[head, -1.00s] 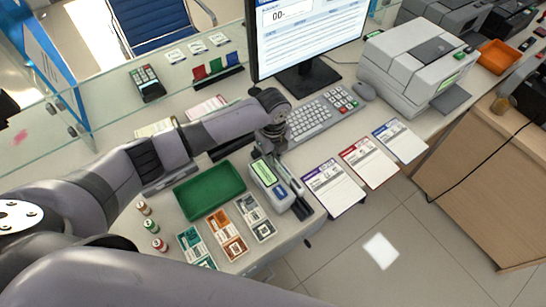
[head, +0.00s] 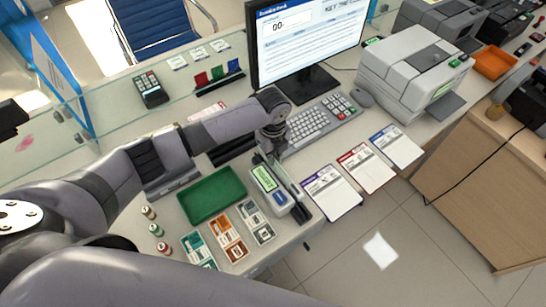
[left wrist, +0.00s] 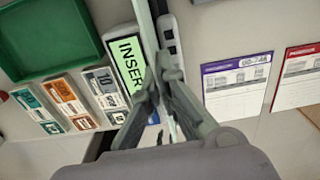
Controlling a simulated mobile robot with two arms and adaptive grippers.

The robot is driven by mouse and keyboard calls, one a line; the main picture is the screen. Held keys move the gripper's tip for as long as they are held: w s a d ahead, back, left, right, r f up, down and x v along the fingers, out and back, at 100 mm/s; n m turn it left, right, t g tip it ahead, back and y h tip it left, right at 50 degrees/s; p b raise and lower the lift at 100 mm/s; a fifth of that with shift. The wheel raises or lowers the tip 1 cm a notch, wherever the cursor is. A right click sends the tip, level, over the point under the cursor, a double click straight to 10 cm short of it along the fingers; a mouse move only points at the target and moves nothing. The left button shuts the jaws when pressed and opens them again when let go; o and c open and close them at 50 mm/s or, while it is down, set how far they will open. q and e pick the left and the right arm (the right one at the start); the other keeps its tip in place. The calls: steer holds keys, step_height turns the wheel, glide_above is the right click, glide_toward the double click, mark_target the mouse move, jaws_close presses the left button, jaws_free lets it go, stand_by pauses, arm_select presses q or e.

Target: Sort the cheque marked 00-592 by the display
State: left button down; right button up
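The monitor (head: 308,42) at the back shows a form with "00-" in a box and partly legible text at its upper right. A small grey reader (head: 281,202) with a green screen stands on the counter; in the left wrist view its screen (left wrist: 127,65) begins "INSER". My left gripper (left wrist: 160,75) is over the reader's slot side, its fingers close together; whether they pinch anything thin is unclear. A purple-headed sheet (head: 331,193), a red-headed sheet (head: 366,168) and a blue-headed sheet (head: 397,147) lie right of the reader. I cannot make out a cheque marked 00-592.
A green tray (head: 212,195) and several banknote stacks (head: 229,237) lie left of the reader. Small coloured rolls (head: 156,230) stand near the tray. The keyboard (head: 310,125) and printer (head: 410,78) are behind. The counter's front edge drops to the floor.

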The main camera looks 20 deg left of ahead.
arm_select(q)
steer(key=shift+r+p, duration=2.4)
steer(key=shift+r, duration=0.3)
steer(key=shift+r+p, duration=0.5)
steer(key=shift+r, duration=0.75)
